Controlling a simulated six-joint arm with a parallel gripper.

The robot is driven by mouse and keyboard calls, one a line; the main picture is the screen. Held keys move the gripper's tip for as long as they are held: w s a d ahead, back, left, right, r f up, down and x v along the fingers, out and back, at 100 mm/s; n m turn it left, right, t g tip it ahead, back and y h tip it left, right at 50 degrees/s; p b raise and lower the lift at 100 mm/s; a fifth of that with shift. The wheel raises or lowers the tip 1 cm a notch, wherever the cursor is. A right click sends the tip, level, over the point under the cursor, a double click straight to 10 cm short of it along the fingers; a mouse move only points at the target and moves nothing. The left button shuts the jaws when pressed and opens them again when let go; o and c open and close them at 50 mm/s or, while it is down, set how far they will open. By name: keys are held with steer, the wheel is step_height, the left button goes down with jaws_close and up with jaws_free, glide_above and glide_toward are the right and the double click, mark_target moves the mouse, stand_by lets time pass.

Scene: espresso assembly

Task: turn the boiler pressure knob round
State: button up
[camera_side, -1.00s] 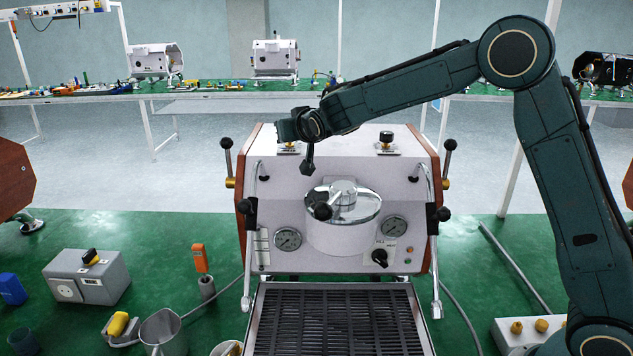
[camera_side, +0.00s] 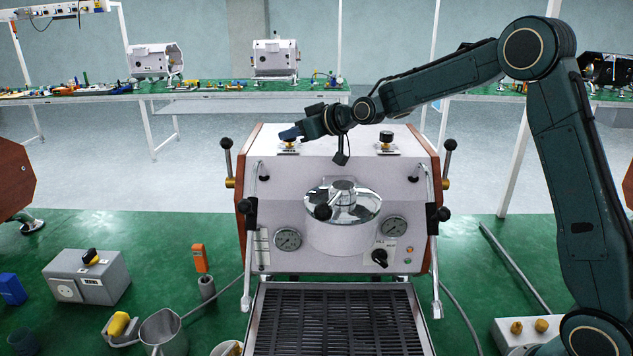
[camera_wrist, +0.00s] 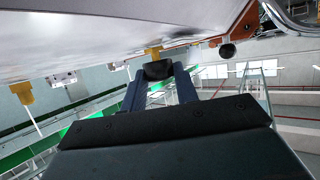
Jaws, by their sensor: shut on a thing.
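The boiler pressure knob appears to be the top left knob on the white espresso machine. In the wrist view its black cap (camera_wrist: 158,71) sits between my two blue fingers, with a brass stem behind it. My gripper (camera_wrist: 160,76) is shut on this cap. In the side view my gripper (camera_side: 288,134) reaches from the right over the machine's top, nearly level. It hides the cap there; only the brass stem and label plate (camera_side: 289,149) show below. The plate's lettering is too small to read.
A second black knob (camera_side: 386,137) on a brass stem stands at the machine's top right. Black-tipped levers (camera_side: 226,145) rise at both sides. The group head (camera_side: 342,222) and gauges (camera_side: 288,238) are on the front. Air above the machine is clear.

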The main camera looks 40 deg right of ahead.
steer(key=shift+n+y, duration=0.3)
steer(key=o, duration=1)
steer(key=shift+d, duration=0.1)
steer(key=v, duration=1.3)
steer(key=shift+s+d+r, duration=0.1)
steer(key=shift+s+r, duration=0.15)
steer(key=shift+r, duration=0.05)
